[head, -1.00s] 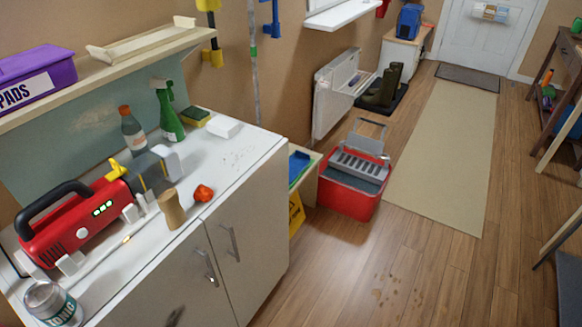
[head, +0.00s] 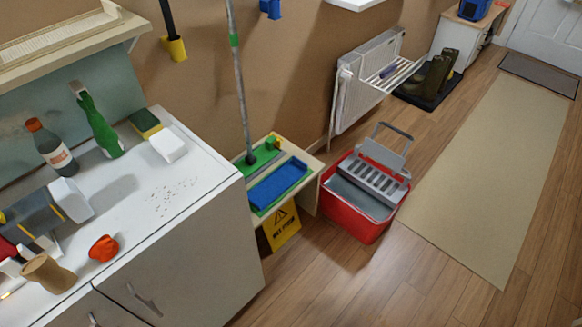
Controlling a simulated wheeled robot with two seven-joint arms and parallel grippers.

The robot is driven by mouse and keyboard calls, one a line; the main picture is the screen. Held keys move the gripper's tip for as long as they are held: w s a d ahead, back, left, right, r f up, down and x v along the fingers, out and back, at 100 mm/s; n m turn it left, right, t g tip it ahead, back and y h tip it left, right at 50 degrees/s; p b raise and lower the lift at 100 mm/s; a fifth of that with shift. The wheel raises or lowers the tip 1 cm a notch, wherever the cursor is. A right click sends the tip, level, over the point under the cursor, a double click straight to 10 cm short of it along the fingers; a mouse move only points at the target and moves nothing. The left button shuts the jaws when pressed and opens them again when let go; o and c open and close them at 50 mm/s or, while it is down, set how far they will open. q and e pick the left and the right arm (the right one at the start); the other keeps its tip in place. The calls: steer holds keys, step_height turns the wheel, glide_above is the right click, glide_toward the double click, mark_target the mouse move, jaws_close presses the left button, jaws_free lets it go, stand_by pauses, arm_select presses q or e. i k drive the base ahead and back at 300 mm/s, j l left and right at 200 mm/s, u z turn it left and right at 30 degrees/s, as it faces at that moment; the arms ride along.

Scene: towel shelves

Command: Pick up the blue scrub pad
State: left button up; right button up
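A blue pad (head: 277,184), which looks like the blue scrub pad, lies flat on a green piece on a low wooden stand (head: 312,172). The stand is just right of the white cabinet, in the middle of the head view. A green mop-like head (head: 262,158) with a long grey pole (head: 239,80) is beside the pad, toward the wall. The pad's top is uncovered.
The white cabinet (head: 190,190) carries bottles (head: 52,148), a sponge (head: 146,122) and a white block (head: 169,145). A yellow wet-floor sign (head: 280,228) leans below the stand. A red mop bucket (head: 357,208) stands right of it. Wooden floor in front is clear.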

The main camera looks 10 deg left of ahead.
mark_target(261, 195)
steer(key=i+l+u, duration=0.1)
steer(key=i+l, duration=0.95)
steer(key=l, duration=0.2)
steer(key=u, duration=0.05)
